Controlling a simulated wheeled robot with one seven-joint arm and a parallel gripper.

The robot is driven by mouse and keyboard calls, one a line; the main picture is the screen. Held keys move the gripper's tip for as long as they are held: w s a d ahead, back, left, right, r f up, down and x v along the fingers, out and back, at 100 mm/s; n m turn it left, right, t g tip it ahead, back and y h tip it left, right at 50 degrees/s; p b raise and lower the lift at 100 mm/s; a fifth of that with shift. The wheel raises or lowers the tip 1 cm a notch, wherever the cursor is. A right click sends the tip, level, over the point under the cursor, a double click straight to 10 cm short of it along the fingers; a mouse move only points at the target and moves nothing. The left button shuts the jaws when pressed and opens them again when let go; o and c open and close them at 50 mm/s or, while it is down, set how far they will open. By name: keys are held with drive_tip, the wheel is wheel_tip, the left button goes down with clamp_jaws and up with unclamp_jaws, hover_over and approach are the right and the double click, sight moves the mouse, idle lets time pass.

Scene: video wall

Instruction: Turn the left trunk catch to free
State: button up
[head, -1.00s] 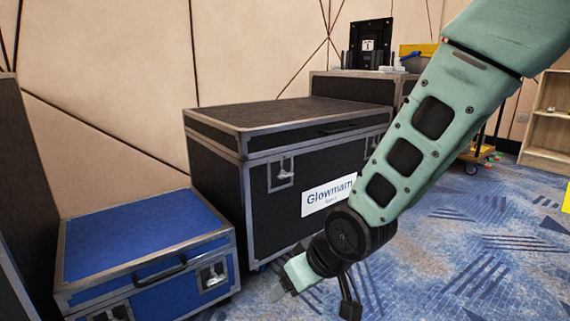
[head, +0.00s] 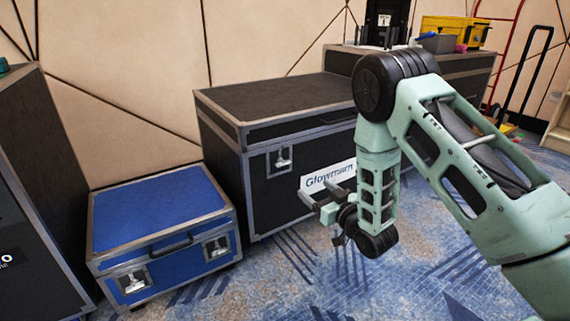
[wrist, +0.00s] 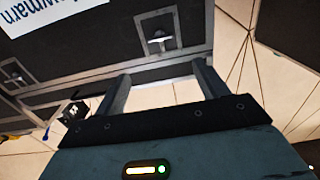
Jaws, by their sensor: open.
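The large black trunk (head: 300,180) with metal edges stands by the wall, a white Glowmarn label on its front. Its left catch (head: 283,157) is a silver latch on a plate, left of the label, its handle pointing up. My gripper (head: 318,194) is open and empty, in front of the trunk beside the label, below and right of the catch and apart from it. In the wrist view, which looks upside down, the catch (wrist: 160,37) lies beyond my open gripper (wrist: 161,78), roughly between the fingers. The trunk's right catch is not visible in the head view.
A low blue case (head: 155,212) with two silver catches stands left of the black trunk. A dark case (head: 35,190) fills the left edge. Behind are another case (head: 460,63) and a yellow box (head: 455,30). Patterned carpet (head: 290,275) is clear in front.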

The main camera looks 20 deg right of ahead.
sight(282, 163)
drive_tip(key=b+x, duration=0.6)
drive_tip(key=x, duration=1)
drive_tip(key=shift+w, duration=0.25)
drive_tip(key=shift+a, duration=0.1)
drive_tip(key=c, duration=1)
